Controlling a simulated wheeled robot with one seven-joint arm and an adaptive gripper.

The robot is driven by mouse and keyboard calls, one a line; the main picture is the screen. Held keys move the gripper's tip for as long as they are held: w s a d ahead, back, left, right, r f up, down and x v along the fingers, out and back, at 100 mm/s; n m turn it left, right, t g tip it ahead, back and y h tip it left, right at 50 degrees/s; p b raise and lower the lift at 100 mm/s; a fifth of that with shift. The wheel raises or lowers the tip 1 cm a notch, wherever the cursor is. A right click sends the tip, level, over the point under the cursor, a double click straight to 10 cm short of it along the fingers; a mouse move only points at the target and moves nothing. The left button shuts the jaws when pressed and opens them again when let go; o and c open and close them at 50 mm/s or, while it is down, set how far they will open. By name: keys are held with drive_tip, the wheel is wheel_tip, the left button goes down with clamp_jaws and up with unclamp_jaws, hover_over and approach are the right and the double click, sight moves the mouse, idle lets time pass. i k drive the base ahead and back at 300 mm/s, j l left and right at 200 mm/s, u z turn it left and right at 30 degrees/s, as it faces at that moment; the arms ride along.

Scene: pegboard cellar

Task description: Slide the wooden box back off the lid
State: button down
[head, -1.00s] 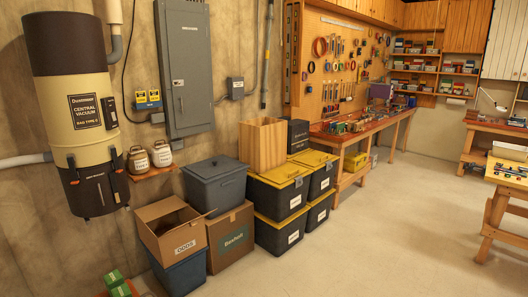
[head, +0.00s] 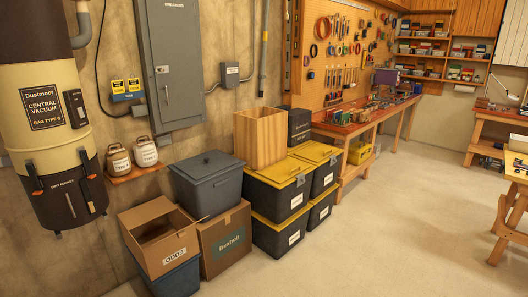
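The wooden box (head: 262,138) is open-topped and pale, and stands upright by the wall. It sits at the back of the left stack, on or behind the yellow lid (head: 279,175) of a black tote (head: 277,201); the exact overlap is hard to tell. My gripper is not in view.
A second yellow-lidded tote stack (head: 318,154) stands to the right. A workbench (head: 371,128) runs along the wall. The floor (head: 370,235) in front is clear.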

sight(260, 133)
drive_tip(key=i, duration=2.85)
drive_tip(key=i+u, duration=0.15)
drive_tip(key=i, duration=0.5)
drive_tip(key=i+l+u, duration=0.15)
drive_tip(key=i, duration=0.55)
drive_tip(key=l, duration=0.05)
